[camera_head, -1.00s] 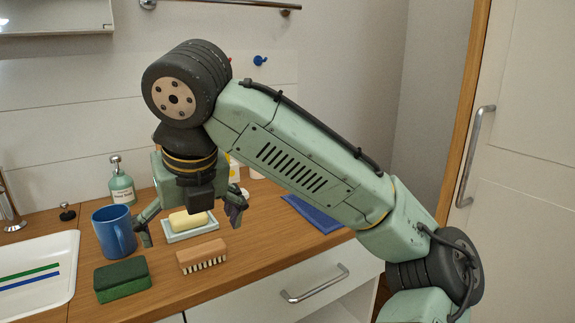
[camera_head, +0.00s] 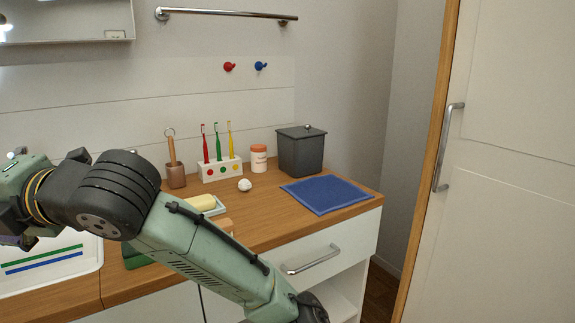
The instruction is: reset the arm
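My arm reaches from the bottom middle up to the left across the counter, with its dark elbow joint (camera_head: 110,195) in front of the tray. My gripper (camera_head: 18,241) is at the far left edge, partly cut off and partly behind the arm. One dark finger part shows, and I cannot tell whether it is open or shut. No held object shows.
A white tray (camera_head: 60,283) and a mostly hidden green sponge (camera_head: 133,258) lie by my arm. A yellow soap (camera_head: 200,202), toothbrush holder (camera_head: 220,170), grey bin (camera_head: 300,152) and blue cloth (camera_head: 327,194) are on the counter. The drawer handle (camera_head: 311,261) is below. Space above the right counter is clear.

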